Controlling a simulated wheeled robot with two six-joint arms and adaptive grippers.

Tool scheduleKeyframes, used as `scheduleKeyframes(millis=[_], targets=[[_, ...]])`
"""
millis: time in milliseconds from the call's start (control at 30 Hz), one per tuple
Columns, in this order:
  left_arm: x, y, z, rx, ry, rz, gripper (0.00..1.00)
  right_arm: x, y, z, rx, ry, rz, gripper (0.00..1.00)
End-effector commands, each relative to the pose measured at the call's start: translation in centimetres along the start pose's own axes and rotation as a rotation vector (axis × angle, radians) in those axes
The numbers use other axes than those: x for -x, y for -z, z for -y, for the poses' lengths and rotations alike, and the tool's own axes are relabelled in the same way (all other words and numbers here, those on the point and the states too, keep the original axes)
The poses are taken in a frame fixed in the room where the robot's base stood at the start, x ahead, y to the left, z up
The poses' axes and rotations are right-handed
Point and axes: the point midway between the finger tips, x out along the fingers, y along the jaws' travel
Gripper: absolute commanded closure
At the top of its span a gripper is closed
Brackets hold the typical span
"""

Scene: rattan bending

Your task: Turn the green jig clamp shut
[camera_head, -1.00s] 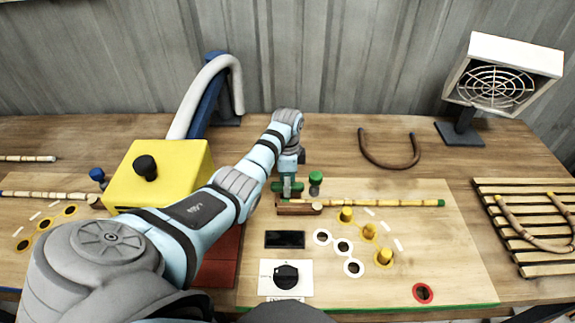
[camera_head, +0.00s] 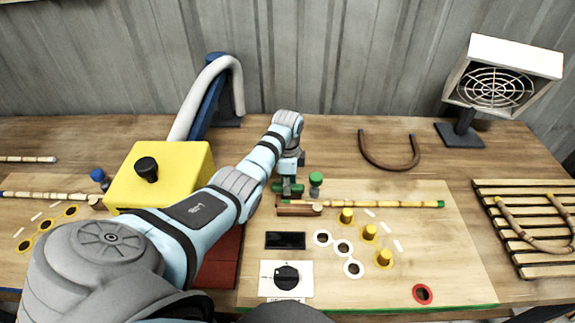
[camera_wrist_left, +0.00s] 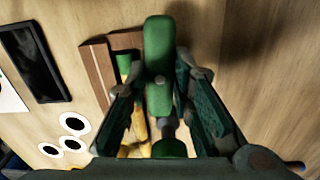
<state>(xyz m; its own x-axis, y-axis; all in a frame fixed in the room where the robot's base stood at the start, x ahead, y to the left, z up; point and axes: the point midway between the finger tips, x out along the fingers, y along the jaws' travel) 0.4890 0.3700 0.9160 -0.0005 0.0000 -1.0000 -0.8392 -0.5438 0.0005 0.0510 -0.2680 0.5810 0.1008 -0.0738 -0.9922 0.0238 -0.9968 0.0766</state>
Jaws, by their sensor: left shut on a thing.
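The green jig clamp (camera_head: 280,187) sits at the left end of the jig board, above a brown wooden block (camera_head: 290,209). In the left wrist view its green bar (camera_wrist_left: 158,45) lies between the two fingers of my left gripper (camera_wrist_left: 161,85). My left gripper (camera_head: 289,186) is shut on the clamp and hides part of it. A rattan pole (camera_head: 385,204) with a green right tip lies across the board, its left end at the block. A green round knob (camera_head: 316,178) stands just right of the clamp. My right gripper is not in view.
Yellow pegs (camera_head: 369,233) stand below the pole. A black panel (camera_head: 285,240) and a dial (camera_head: 287,278) are in front. A yellow box (camera_head: 170,170) stands left, close to my arm. A bent brown rod (camera_head: 388,160) lies behind; a slatted rack (camera_head: 530,230) is at right.

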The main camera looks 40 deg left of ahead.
Motion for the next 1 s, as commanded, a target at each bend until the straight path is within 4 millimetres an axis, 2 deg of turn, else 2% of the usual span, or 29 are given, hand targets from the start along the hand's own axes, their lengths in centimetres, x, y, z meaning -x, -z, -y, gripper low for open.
scheduleKeyframes(millis=[400,1000], targets=[[0.3,0.0,0.0,-0.321,-0.001,0.000,1.00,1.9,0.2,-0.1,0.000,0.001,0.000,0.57],[0.2,0.0,0.1,-0.891,0.002,0.000,1.00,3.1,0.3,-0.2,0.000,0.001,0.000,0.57]])
